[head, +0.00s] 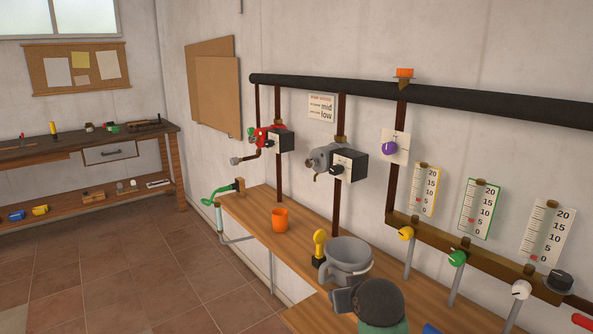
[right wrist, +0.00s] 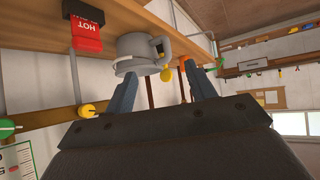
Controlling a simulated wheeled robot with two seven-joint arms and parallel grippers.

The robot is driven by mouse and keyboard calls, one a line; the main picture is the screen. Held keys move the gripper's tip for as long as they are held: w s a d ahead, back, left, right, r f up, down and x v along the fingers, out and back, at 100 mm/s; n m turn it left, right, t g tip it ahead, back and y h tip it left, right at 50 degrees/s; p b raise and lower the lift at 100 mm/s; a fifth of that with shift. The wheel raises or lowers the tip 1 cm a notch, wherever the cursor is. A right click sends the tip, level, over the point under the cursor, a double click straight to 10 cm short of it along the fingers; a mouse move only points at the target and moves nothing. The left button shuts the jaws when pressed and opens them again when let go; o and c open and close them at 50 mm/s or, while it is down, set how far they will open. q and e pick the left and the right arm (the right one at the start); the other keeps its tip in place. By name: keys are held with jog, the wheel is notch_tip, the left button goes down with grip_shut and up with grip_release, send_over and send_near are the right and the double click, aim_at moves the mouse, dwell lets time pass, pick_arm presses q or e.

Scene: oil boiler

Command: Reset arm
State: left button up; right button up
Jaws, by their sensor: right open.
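My right gripper (right wrist: 163,75) is open and empty in the right wrist view, with its two blue-grey fingers apart. That view is upside down. A grey pot (right wrist: 133,53) with a handle shows beyond the fingers, apart from them. In the head view the grey pot (head: 346,262) stands on the wooden shelf (head: 250,222), behind a dark rounded part at the bottom that looks like my right arm. The fingers cannot be made out there. My left gripper is not in view.
An orange cup (head: 280,220) and a yellow-topped tool (head: 319,245) stand near the pot. Pipes with a red valve (head: 266,137) and a grey valve (head: 322,158) rise behind. Gauges with a yellow knob (head: 406,233) are at right. The tiled floor (head: 120,270) at left is clear.

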jog(key=s+d+f+g, duration=0.1)
jog(key=s+f+g, duration=0.3)
jog(key=s+f, duration=1)
jog(key=s+f+g, duration=0.4)
jog(key=s+f, duration=1.1)
jog(key=s, duration=0.7)
jog(key=shift+s+d+f, duration=0.2)
jog(key=shift+d+f, duration=0.05)
jog(key=shift+d, duration=0.15)
